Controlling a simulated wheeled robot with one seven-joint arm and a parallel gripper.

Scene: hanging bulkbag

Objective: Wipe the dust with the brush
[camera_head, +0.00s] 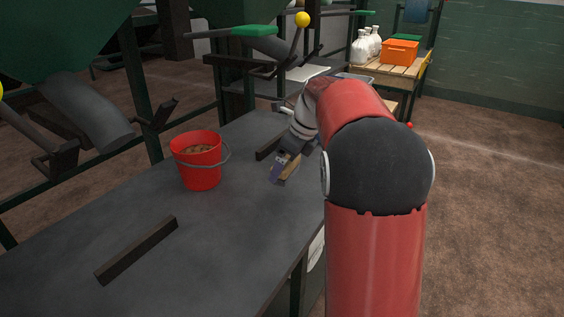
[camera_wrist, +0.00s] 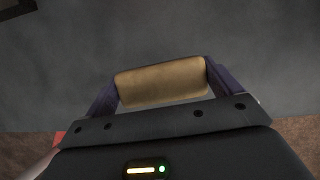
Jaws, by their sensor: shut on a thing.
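My gripper (camera_head: 281,167) is at the end of my red arm, over the right part of the dark grey table (camera_head: 220,225). It is shut on a tan, block-like piece, which I take to be the brush (camera_head: 290,172). In the wrist view the tan brush (camera_wrist: 160,82) lies crosswise between the two purple fingers of my gripper (camera_wrist: 158,85). Its bristles do not show. I cannot tell whether it touches the table. No dust stands out clearly on the tabletop in either view.
A red bucket (camera_head: 199,160) with brown contents stands on the table, left of my gripper. A dark bar (camera_head: 137,249) lies nearer the front, and another dark bar (camera_head: 269,147) lies close behind my gripper. Hoppers on green frames stand at left. The table's middle is clear.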

